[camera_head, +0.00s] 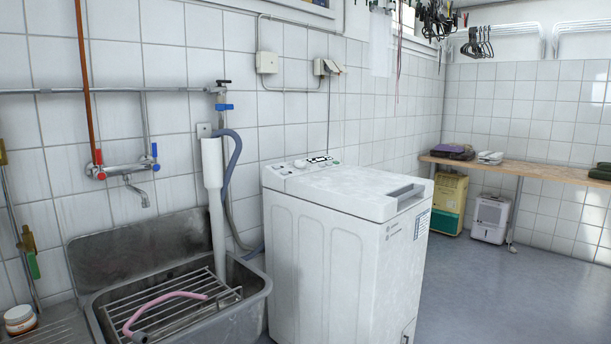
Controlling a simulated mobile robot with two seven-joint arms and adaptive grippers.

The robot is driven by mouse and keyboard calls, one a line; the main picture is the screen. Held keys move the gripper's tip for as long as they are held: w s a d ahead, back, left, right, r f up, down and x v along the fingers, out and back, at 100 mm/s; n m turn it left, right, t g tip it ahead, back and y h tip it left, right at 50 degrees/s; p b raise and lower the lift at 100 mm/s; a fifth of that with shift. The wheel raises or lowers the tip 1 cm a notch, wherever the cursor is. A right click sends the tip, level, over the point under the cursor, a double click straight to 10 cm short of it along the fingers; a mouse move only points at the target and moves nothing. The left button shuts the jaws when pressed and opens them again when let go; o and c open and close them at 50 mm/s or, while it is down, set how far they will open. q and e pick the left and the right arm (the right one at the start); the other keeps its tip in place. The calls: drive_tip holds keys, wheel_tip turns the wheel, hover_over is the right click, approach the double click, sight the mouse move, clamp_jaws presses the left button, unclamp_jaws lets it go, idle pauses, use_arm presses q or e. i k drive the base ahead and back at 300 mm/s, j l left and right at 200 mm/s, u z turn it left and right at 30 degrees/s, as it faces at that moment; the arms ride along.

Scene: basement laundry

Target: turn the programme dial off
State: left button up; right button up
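The washing machine (335,250) is a white top-loader standing against the tiled wall, just right of the sink. Its lid (345,192) is down, with a grey handle at the front right edge. A control panel (302,165) runs along the back of its top, with small round knobs and a dark display. A round knob (300,163) sits there; it is too small to tell whether it is the programme dial or how it is set. Neither of my grippers is in view.
A steel sink (250,295) with a wire rack and pink hose stands left of the machine. A grey drain hose and white pipe (213,190) rise between them. Grey floor (480,290) is open at the right, before a wooden shelf (540,171).

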sight(299, 163)
drive_tip(key=i+j+z, duration=0.15)
drive_tip(key=z, duration=0.2)
drive_tip(key=i+j+z, duration=0.35)
drive_tip(key=l, duration=0.1)
